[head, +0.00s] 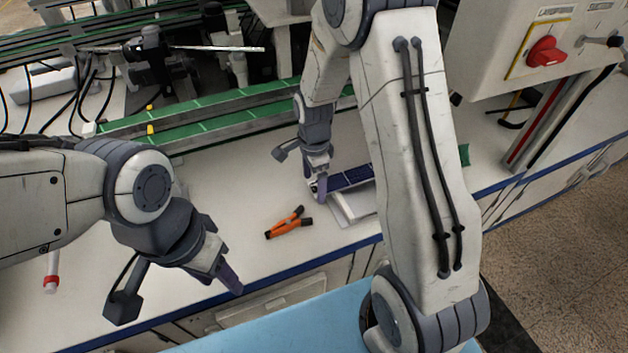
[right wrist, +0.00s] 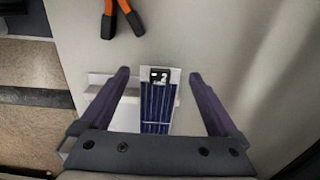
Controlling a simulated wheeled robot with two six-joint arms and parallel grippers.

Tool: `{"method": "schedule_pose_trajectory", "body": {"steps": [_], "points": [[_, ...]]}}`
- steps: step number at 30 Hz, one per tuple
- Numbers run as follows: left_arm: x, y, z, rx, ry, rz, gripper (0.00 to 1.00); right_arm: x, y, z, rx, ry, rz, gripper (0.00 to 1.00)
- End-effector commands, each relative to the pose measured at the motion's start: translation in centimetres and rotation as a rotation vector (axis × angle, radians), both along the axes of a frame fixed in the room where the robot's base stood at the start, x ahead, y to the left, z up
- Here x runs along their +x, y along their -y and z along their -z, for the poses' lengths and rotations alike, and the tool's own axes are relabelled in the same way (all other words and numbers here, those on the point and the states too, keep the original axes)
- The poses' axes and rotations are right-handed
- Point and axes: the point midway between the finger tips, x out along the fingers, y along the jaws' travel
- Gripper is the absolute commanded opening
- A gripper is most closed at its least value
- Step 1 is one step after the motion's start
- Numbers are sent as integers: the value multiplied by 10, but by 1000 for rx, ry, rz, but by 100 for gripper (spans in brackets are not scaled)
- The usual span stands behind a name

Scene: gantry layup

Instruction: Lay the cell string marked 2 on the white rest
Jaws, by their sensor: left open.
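A dark blue cell string (head: 352,178) lies on the white rest (head: 352,207) on the bench, partly hidden behind my right arm. In the right wrist view the string (right wrist: 155,108) runs between my fingers, with a small black-and-white mark at its far end that is too blurred to read surely. White parts of the rest (right wrist: 101,98) show beside it. My right gripper (head: 319,188) is at the string's left end; in the right wrist view its fingers (right wrist: 159,73) stand wide apart, clear of both string edges. My left gripper (head: 229,281) is open and empty near the bench's front edge.
Orange-handled pliers (head: 288,223) lie on the bench left of the rest and show in the right wrist view (right wrist: 122,14). Green rails (head: 225,115) run along the back. A control box with a red knob (head: 543,52) stands at right.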

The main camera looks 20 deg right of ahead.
Motion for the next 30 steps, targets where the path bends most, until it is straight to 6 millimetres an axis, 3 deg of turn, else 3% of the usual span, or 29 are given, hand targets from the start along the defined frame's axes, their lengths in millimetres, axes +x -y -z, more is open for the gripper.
{"method": "schedule_pose_trajectory", "body": {"steps": [8, 11, 21, 30], "points": [[0, 0, -3, 0, 0, 0, 50, 0, 0, -6, 0, 2, 0, 96], [0, 0, -8, 0, 0, 0, 50, 1, 0, -20, 0, 4, 0, 96], [0, 0, -28, 0, 0, 0, 50, 1, 0, -95, 0, 5, 0, 96], [0, 0, -35, 0, 0, 0, 50, 0, -2, -129, 0, 2, -8, 96]]}}
